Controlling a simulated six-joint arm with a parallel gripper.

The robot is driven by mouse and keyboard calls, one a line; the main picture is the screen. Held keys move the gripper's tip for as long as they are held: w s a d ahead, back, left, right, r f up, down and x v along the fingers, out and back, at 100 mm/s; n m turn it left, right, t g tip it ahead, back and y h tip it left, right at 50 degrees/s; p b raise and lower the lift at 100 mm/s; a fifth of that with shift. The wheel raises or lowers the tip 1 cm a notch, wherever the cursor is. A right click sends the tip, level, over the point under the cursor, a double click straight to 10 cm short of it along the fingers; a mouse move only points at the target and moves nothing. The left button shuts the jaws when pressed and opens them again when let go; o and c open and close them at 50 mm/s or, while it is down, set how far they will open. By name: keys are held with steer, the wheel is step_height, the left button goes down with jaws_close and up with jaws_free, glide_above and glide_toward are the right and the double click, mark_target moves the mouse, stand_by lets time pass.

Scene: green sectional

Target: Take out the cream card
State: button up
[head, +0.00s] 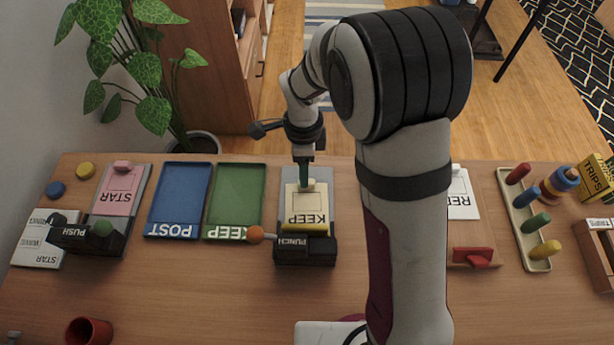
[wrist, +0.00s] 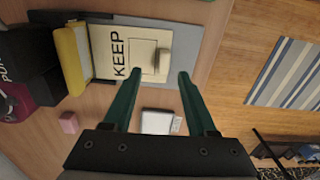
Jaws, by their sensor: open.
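The cream card (head: 298,200), lettered KEEP, lies on the grey bed (head: 320,185) of the black punch (head: 305,250). Its near end is by a yellow part (head: 310,227) of the punch. In the wrist view the cream card (wrist: 112,62) has a small raised tab (wrist: 162,61) at its far end. My gripper (head: 303,178) points down over that far end. In the wrist view my gripper (wrist: 160,74) is open and empty, with the tab in line with the gap between its fingers. I cannot tell how high the fingertips are above the card.
A green KEEP tray (head: 235,198) and a blue POST tray (head: 180,198) lie left of the punch, both empty. The punch's orange-knobbed lever (head: 255,235) sticks out left. A pink STAR card (head: 119,190) sits in another device at far left. A peg rack (head: 530,220) stands right.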

mark_target(307, 208)
steer(key=f, duration=0.6)
steer(key=shift+w+d+f, duration=0.25)
steer(key=shift+w+f, duration=0.15)
jaws_close()
